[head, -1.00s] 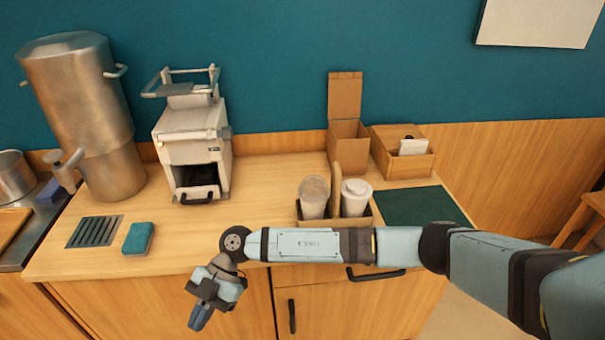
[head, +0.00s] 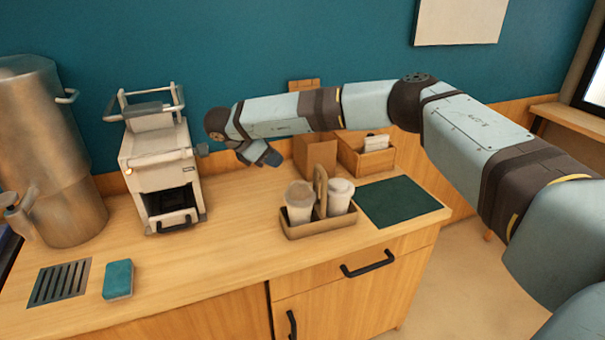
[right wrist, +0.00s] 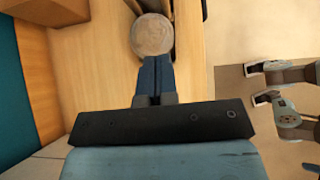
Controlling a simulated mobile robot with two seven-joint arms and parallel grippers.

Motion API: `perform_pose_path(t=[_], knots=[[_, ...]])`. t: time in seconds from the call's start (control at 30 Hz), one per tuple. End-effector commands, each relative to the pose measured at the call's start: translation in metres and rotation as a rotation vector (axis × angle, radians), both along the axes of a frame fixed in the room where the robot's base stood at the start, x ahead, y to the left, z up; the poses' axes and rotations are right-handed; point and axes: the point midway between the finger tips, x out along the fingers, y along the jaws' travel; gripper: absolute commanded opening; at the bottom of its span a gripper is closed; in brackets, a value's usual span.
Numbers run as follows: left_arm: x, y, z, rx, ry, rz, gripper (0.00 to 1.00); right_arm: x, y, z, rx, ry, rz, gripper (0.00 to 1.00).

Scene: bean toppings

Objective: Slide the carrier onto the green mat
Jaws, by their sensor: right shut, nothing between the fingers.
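The carrier (head: 318,227) is a tan two-cup holder with an upright middle handle. It stands on the counter just left of the green mat (head: 402,201), apart from it or nearly so. It holds two lidded cups, one brownish (head: 299,203) and one white (head: 340,197). My right gripper (head: 268,157) is raised above the counter, behind and left of the carrier. In the right wrist view its blue fingers (right wrist: 155,75) are together and empty, with a round cup lid (right wrist: 152,35) beyond their tips.
A white machine (head: 160,165) and a metal urn (head: 55,150) stand to the left. A teal sponge (head: 118,279) and a drain grate (head: 60,283) are at the front left. Wooden boxes (head: 366,158) stand behind the mat. The mat is bare.

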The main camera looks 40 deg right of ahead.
Motion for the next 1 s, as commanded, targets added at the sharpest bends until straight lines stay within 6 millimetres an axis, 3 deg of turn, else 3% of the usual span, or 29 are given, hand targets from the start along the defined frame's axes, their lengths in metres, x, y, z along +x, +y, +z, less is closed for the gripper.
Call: perform_pose_path(t=[0.17,0.57,0.8,1.0], knots=[[-0.001,-0.003,0.005,-0.005,0.001,0.0,1.0,-0.003,-0.014,-0.011,-0.004,0.0,-0.005,0.0],[-0.001,-0.003,0.021,-0.005,0.002,0.001,1.0,-0.015,-0.071,-0.069,-0.002,0.001,-0.004,0.0],[-0.001,-0.001,0.03,-0.003,0.002,0.002,1.0,-0.022,-0.101,-0.068,-0.001,0.0,-0.003,0.0],[-0.001,-0.001,0.031,-0.003,0.002,0.002,1.0,-0.023,-0.108,-0.07,0.0,-0.001,-0.002,0.0]])
